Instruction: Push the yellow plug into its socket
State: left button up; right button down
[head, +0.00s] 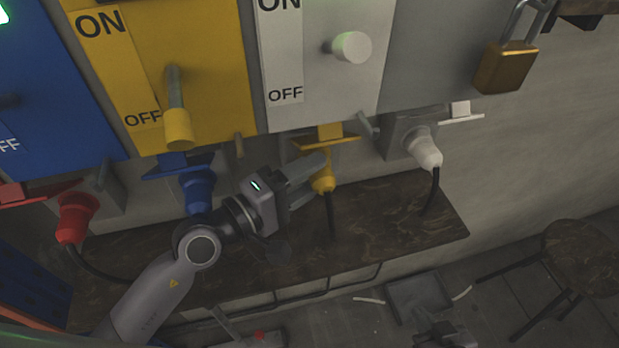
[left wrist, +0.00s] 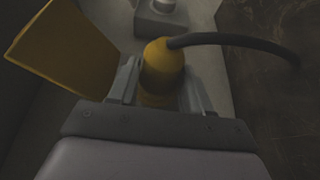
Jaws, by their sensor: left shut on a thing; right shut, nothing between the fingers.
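The yellow plug (head: 323,183) is below the yellow socket flap (head: 335,143), under the white switch panel, with its black cable hanging down. My left gripper (head: 312,178) reaches it from the left and is shut around it. In the left wrist view the yellow plug (left wrist: 163,68) is between the two fingers, its cable bending off to the right. The yellow flap (left wrist: 62,48) stands at upper left there. The socket mouth is hidden, so I cannot tell how deep the plug is.
A blue plug (head: 198,190) is left of my left gripper, a red plug (head: 76,216) is further left, and a white plug (head: 425,152) is to the right. A dark shelf (head: 400,240) runs below. A yellow switch lever (head: 177,125) projects above my left arm.

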pick_arm(q)
jog(key=shift+w, duration=0.1)
jog(key=o, duration=1)
jog(key=shift+o, duration=0.2)
